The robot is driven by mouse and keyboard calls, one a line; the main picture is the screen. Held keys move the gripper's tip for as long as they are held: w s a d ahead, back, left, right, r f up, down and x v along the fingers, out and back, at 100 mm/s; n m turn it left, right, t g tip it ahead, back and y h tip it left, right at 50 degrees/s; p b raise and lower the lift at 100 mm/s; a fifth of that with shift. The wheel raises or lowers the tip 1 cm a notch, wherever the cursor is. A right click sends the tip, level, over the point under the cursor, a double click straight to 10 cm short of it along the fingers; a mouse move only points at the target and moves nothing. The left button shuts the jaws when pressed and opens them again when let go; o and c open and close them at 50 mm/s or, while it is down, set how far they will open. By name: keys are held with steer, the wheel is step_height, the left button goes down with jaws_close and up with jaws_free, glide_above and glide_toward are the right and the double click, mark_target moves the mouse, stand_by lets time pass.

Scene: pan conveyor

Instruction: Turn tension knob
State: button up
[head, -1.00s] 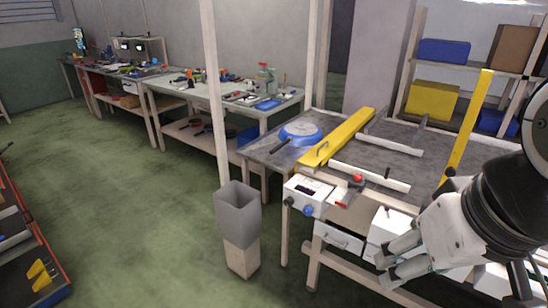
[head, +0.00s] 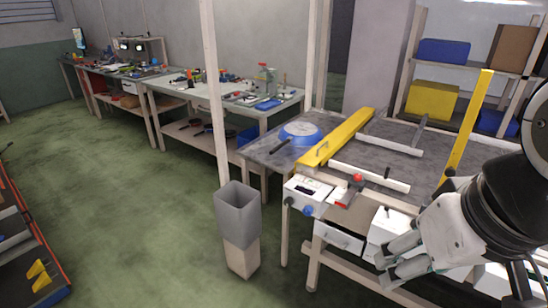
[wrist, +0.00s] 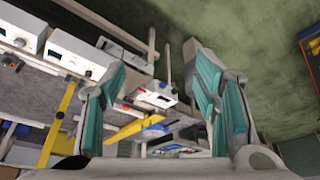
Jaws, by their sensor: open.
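A white control box (head: 308,188) with a dark display is mounted at the front left corner of the conveyor table. A blue knob (head: 308,210) and a dark knob (head: 290,201) sit on its front face. I cannot tell from any label which is the tension knob. My gripper (head: 382,272) is open and empty, to the right of and below the box, apart from it. In the wrist view my gripper's two fingers (wrist: 158,58) stand wide apart, and a small white box (wrist: 155,96) shows beyond them.
A grey bin (head: 238,212) stands on the floor left of the box. A red-topped button (head: 357,178) and yellow guide bar (head: 340,138) are on the table, near a blue pan (head: 301,133). White boxes (wrist: 74,50) with knobs line the wrist view's left.

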stand_by(0.3)
steer(key=shift+c, duration=0.6)
steer(key=w+a+f+m+t+y+b, duration=0.1)
steer(key=w+a+f+t+b, duration=0.2)
steer(key=w, duration=0.9)
steer(key=w+a+f+y+b, duration=0.1)
steer(key=w+a+f+b, duration=0.15)
steer(key=w+a, duration=0.6)
steer(key=w+a+f+m+t+y+b, duration=0.1)
steer(key=w+a+f+t+b, duration=0.2)
steer(key=w, duration=1.1)
steer(key=w+a+f+m+t+h+b, duration=0.1)
steer(key=w+a+f+m+h+b, duration=0.15)
steer(key=w+f+b, duration=0.65)
steer(key=m+t+h+b, duration=0.2)
steer(key=h+b, duration=0.1)
steer(key=h, duration=0.5)
glide_toward(287, 204)
steer(key=a+r, duration=0.4)
step_height(287, 204, down, 7)
steer(key=s+a+h+b, duration=0.1)
steer(key=s+h+b, duration=0.2)
steer(key=h, duration=0.1)
steer(key=shift+m, duration=0.25)
steer(key=x, duration=0.4)
steer(key=b+x, duration=0.1)
steer(key=x, duration=0.4)
steer(key=r+b+x, duration=0.1)
steer(key=x, duration=0.4)
steer(key=shift+a+r, duration=0.1)
